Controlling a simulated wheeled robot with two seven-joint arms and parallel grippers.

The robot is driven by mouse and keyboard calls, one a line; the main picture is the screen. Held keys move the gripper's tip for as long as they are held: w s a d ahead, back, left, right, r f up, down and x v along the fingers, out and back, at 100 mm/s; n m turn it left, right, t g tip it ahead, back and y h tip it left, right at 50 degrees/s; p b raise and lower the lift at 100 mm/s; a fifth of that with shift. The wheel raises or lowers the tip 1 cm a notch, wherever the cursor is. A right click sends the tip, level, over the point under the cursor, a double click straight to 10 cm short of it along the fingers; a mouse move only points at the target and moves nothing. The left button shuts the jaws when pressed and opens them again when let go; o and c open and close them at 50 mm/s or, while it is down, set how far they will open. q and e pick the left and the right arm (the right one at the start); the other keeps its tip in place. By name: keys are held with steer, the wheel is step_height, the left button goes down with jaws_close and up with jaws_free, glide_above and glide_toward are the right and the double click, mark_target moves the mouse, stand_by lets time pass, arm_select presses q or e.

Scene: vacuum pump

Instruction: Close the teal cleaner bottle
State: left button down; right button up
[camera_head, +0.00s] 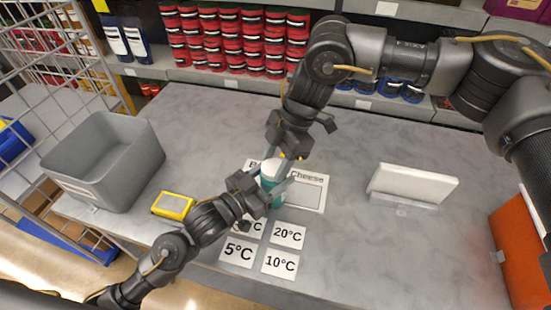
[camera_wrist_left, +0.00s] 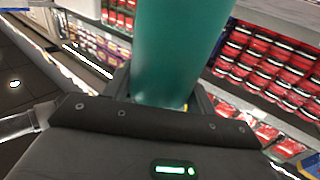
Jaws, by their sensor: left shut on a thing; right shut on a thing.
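The teal bottle (camera_head: 274,188) stands roughly upright in the middle of the counter, with a white cap (camera_head: 270,166) at its top. Its teal body fills the upper middle of the left wrist view (camera_wrist_left: 175,50). My left gripper (camera_head: 270,187) comes in from the left and is shut around the teal body. My right gripper (camera_head: 284,158) reaches down from above and is shut at the white cap. The fingers partly hide the bottle, and I cannot tell whether the cap is seated on its neck.
A grey bin (camera_head: 68,165) and a yellow device (camera_head: 173,205) are on the left. Temperature cards (camera_head: 280,263) lie in front, and a sheet marked Cheese (camera_head: 310,193) lies beside the bottle. A white stand (camera_head: 412,185) is on the right. Shelves of red jars (camera_head: 235,40) are behind.

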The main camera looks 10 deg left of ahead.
steer(key=m, duration=0.1)
steer(key=m+t, duration=0.1)
steer(key=m, duration=0.3)
steer(key=shift+s+f+t+y, duration=0.1)
steer(key=shift+s+t+y, duration=0.2)
steer(key=shift+t+y, duration=0.1)
steer(key=m+t, duration=0.1)
steer(key=m, duration=0.3)
steer(key=shift+s, duration=0.1)
steer(key=m+t, duration=0.1)
steer(key=m, duration=0.1)
steer(key=m+t+h, duration=0.1)
steer(key=m, duration=0.2)
steer(key=shift+s+a, duration=0.1)
steer(key=shift+a, duration=0.1)
steer(key=shift+m+t, duration=0.5)
steer(key=shift+m, duration=0.6)
steer(key=o, duration=0.9)
steer(key=shift+d, duration=0.1)
